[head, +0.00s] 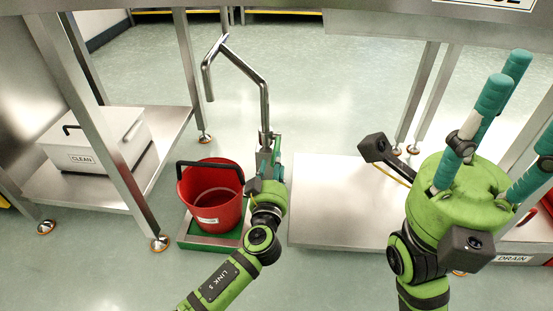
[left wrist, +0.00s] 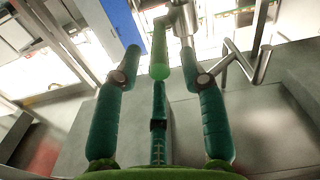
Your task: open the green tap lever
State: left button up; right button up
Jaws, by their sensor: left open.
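The green tap lever (left wrist: 160,52) hangs from the metal tap (left wrist: 183,20) in the left wrist view. My left gripper (left wrist: 162,72) is open, with its teal fingers spread on both sides of the lever and a third finger below it. I cannot tell whether any finger touches the lever. In the head view the metal tap pipe (head: 264,100) rises behind my left gripper (head: 273,158), which largely hides the lever there. My right gripper (head: 520,110) is at the right, open and empty, with its fingers apart.
A red bucket (head: 213,215) stands on a green-edged tray (head: 212,243) left of my left gripper. A white box labelled CLEAN (head: 98,140) sits on a steel shelf (head: 75,190) at the left. A low steel platform (head: 335,200) lies between my grippers. Table legs stand around.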

aim_at(275, 148)
pick_arm(q)
jog(key=shift+w+b, duration=0.6)
jog(key=shift+w, duration=1.75)
grip_shut()
